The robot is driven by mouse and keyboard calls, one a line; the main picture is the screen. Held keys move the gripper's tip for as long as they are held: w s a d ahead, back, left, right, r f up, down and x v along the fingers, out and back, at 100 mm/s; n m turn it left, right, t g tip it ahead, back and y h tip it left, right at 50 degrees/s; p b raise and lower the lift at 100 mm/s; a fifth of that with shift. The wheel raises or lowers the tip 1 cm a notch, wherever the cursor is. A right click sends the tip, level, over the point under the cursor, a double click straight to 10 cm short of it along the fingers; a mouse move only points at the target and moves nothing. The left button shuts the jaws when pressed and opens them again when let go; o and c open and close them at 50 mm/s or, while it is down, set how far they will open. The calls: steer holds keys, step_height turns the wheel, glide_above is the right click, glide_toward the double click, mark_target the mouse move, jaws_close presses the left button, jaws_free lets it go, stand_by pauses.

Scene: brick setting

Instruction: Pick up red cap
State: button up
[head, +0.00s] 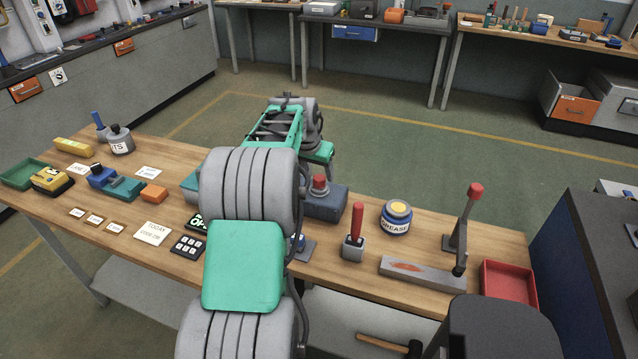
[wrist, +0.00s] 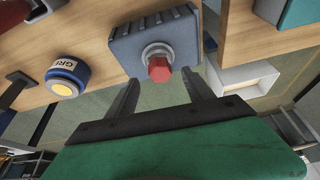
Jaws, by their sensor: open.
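The red cap (head: 319,183) sits on top of a metal fitting on a blue-grey block (head: 325,203) on the wooden bench. In the wrist view the red cap (wrist: 159,69) is a faceted knob beyond my gripper, with a pale threaded collar where it meets the block (wrist: 158,32). My gripper (wrist: 160,77) is open, with one finger on each side of the cap in the picture. I see no finger touching it, and the remaining distance is unclear. In the head view my arm hides part of the block's surroundings, and the fingers cannot be made out.
Right of the block stand a grease jar (head: 397,217), a red-handled tool (head: 354,232), a lever press (head: 457,230) and a red tray (head: 510,283). Left are an orange block (head: 154,193), a grey bottle (head: 120,140) and a green tray (head: 25,173). Open floor lies behind the bench.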

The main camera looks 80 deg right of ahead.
mark_target(319, 178)
steer(key=x, duration=0.4)
steer(key=shift+f+p, duration=0.2)
steer(key=shift+p, duration=0.2)
jaws_close()
